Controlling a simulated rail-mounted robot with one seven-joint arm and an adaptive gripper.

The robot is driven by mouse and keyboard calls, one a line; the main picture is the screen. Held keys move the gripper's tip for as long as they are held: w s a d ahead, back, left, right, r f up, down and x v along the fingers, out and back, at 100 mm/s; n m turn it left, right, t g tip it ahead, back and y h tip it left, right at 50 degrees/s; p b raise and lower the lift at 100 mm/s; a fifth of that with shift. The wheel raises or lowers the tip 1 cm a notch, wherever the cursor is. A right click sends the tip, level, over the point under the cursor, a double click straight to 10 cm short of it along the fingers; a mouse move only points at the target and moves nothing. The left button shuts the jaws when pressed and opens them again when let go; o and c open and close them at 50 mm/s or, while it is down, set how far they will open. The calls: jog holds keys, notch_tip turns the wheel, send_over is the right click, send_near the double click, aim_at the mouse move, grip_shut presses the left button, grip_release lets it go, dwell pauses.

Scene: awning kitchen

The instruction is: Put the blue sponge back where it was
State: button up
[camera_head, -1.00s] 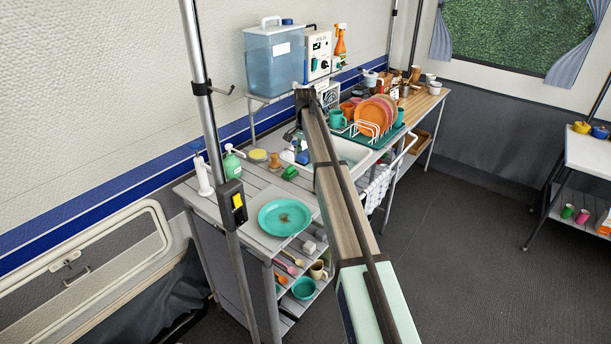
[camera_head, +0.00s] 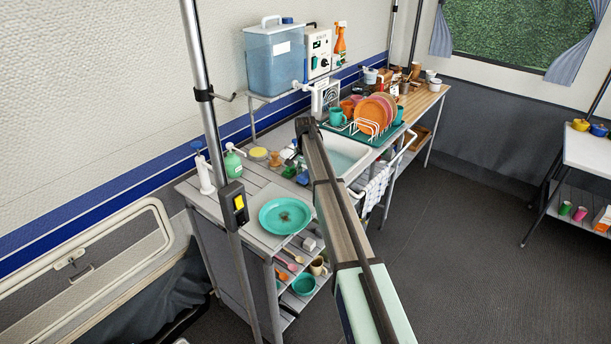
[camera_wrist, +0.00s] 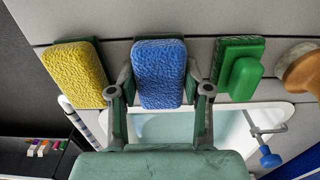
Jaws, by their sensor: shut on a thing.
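The blue sponge (camera_wrist: 158,72) is between the two fingers of my gripper (camera_wrist: 160,92) in the wrist view, in line with a yellow sponge (camera_wrist: 75,72) on its left and a green scrubber (camera_wrist: 240,75) on its right. My gripper is shut on the blue sponge. It is over or at the grey slatted counter; I cannot tell whether the sponge touches it. In the head view a small blue patch of the sponge (camera_head: 303,177) shows beside the green scrubber (camera_head: 288,172); my arm hides most of the gripper.
A wooden brush (camera_wrist: 300,68) lies right of the green scrubber. The sink (camera_wrist: 215,122) lies close by, with a blue-knobbed tap (camera_wrist: 270,159). A green soap bottle (camera_head: 233,165) and a teal plate (camera_head: 285,216) stand on the counter. A dish rack (camera_head: 372,130) is beyond the sink.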

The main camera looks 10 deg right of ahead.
aim_at(306, 174)
jog(key=shift+f, duration=0.1)
jog(key=o, duration=1.1)
notch_tip(306, 174, up, 12)
jog(key=b, duration=0.2)
jog(key=shift+b, duration=0.35)
